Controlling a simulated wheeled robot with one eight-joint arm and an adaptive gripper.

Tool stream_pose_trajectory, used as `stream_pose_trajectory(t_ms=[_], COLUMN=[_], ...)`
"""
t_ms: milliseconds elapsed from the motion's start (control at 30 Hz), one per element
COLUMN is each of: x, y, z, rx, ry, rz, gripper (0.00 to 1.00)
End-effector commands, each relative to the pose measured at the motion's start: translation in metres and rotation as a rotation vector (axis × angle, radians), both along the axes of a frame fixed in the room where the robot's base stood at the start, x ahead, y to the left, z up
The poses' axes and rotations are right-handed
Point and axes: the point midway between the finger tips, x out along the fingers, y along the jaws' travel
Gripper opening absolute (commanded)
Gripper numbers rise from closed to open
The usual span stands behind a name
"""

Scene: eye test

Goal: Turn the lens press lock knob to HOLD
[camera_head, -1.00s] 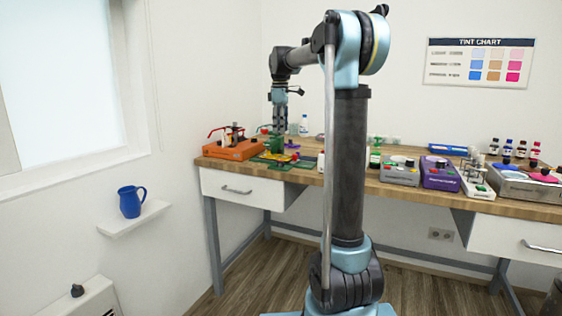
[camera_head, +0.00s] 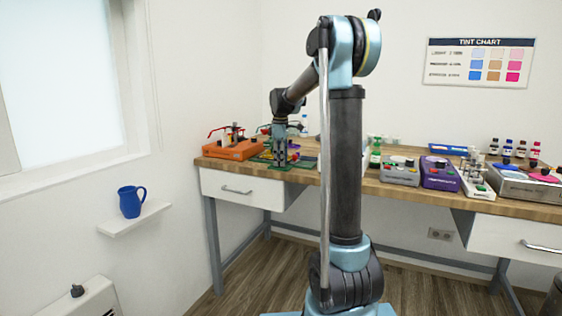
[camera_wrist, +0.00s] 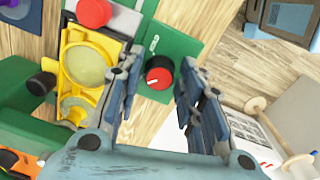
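The red lock knob (camera_wrist: 159,73) with a black skirt sits on a green base plate (camera_wrist: 181,46) in the wrist view. Its white mark points to the lower left. Small pale lettering is printed above it on the plate, too small to read surely. The yellow round-framed part of the press (camera_wrist: 72,92) lies to its left. My gripper (camera_wrist: 162,62) is open, one finger on each side of the knob, with no contact visible. In the head view my gripper (camera_head: 280,163) is down at the green press, hiding most of it.
A red round button (camera_wrist: 94,12) and a black knob (camera_wrist: 41,84) are near the left finger. An orange device (camera_head: 232,150) stands left of the press. A grey box (camera_head: 400,173) and a purple box (camera_head: 440,175) stand further right on the bench.

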Motion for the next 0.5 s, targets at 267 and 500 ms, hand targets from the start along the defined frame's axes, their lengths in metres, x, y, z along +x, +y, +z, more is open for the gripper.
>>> stream_pose_trajectory(t_ms=[267,500], x=[0.0001,0.0003], y=[0.0000,0.0000], z=[-0.0012,-0.0010], rx=[0.000,0.000], ry=[0.000,0.000], rz=[0.000,0.000], gripper=[0.35,0.02])
